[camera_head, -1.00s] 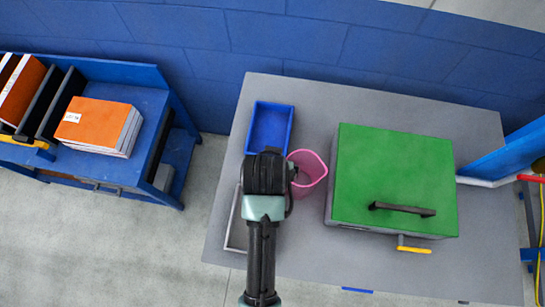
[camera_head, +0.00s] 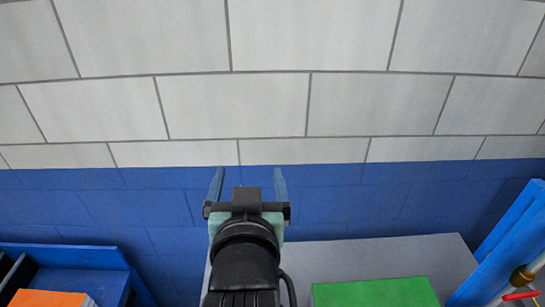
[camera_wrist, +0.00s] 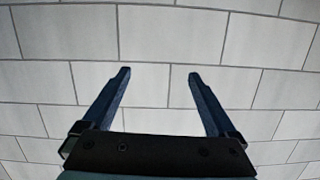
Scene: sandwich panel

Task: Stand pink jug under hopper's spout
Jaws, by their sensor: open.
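My gripper (camera_head: 248,178) is open and empty, raised in front of the blue and white wall in the head view. In the wrist view my gripper (camera_wrist: 158,78) shows two blue fingers spread apart, with only white wall tiles beyond. The pink jug is not in view now. The hopper and its spout cannot be made out now. A green-topped box (camera_head: 375,293) shows at the bottom edge, cut off by the frame.
A grey table (camera_head: 385,256) lies low in the head view. A blue shelf unit (camera_head: 75,278) with an orange-covered stack (camera_head: 48,299) is at lower left. A blue post (camera_head: 495,250) and a red-handled fitting (camera_head: 520,296) are at right.

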